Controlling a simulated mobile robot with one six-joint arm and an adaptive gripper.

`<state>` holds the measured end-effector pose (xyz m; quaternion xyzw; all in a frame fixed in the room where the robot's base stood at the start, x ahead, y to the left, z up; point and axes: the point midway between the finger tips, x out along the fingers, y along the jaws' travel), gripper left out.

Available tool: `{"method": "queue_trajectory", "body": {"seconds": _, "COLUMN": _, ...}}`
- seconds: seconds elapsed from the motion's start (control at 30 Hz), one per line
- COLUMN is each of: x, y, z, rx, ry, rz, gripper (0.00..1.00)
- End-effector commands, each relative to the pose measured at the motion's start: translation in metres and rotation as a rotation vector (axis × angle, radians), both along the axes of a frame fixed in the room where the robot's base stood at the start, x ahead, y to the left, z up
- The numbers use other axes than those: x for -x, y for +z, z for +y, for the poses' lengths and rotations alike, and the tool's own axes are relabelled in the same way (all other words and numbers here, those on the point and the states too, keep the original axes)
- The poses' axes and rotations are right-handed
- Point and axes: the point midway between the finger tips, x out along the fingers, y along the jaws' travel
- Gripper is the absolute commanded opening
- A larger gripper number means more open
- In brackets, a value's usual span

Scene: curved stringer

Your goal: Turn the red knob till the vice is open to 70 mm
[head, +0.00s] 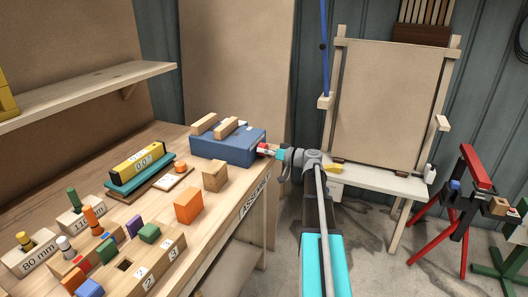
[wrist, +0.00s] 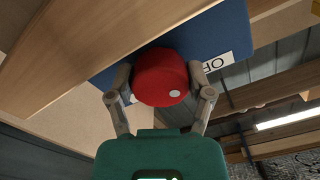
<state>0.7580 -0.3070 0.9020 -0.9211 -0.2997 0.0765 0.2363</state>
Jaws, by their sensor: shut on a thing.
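The vice (head: 222,146) is a blue block with two wooden jaws (head: 226,127) on top, at the back right of the bench. There is a gap between the jaws; its width cannot be read. The red knob (head: 265,149) sits on the vice's right face. In the wrist view the red knob (wrist: 162,78) is round, with a white dot at its lower right. My gripper (wrist: 164,92) has one finger on each side of the knob and is shut on it. My gripper (head: 277,153) reaches the vice from the right in the head view.
On the bench (head: 232,222) are a wooden cube (head: 215,176), an orange block (head: 188,206), a yellow level (head: 138,164) and several pegs and blocks. A white side table (head: 385,183) stands to the right.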

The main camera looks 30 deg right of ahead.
Motion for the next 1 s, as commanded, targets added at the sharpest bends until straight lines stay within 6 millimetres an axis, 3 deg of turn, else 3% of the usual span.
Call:
{"method": "queue_trajectory", "body": {"seconds": 0.3, "x": -0.0001, "y": -0.0004, "z": 0.0005, "rx": 0.003, "ry": 0.001, "rz": 0.0, "gripper": 0.2}}
{"method": "queue_trajectory", "body": {"seconds": 0.33, "x": -0.0001, "y": -0.0004, "z": 0.0005, "rx": 0.003, "ry": 0.001, "rz": 0.0, "gripper": 0.69}}
{"method": "queue_trajectory", "body": {"seconds": 0.5, "x": 0.0, "y": -0.0003, "z": 0.0003, "rx": 0.001, "ry": 0.0, "rz": 0.0, "gripper": 1.0}}
{"method": "queue_trajectory", "body": {"seconds": 1.0, "x": 0.0012, "y": -0.0001, "z": -0.0008, "rx": 0.001, "ry": 0.0, "rz": -0.001, "gripper": 1.0}}
